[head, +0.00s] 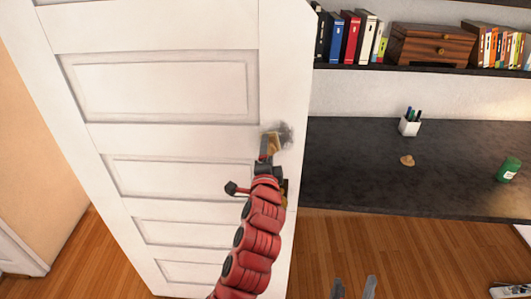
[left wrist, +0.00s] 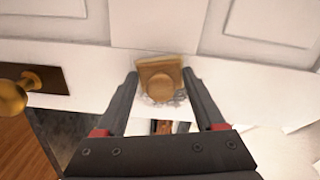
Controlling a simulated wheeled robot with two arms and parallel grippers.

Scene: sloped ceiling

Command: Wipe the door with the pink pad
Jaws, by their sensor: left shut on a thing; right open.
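The white panelled door (head: 165,140) fills the left and middle of the head view. A dark grey smudge (head: 286,131) is on it near its right edge. My left gripper (head: 268,150) is at the door beside the smudge, shut on a pad (head: 274,143) that looks tan rather than pink. In the left wrist view the pad (left wrist: 158,66), with a round knob, sits between the fingertips (left wrist: 160,85), against or very close to the door; contact cannot be told. Grey marks show around it. My right gripper (head: 354,288) is open and empty at the bottom.
A brass door knob (left wrist: 12,98) is left of the gripper in the left wrist view. A dark desk (head: 385,175) stands right of the door, with a pen cup (head: 409,124), a small tan object (head: 407,160) and a green jar (head: 509,170). A bookshelf (head: 360,66) is above.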

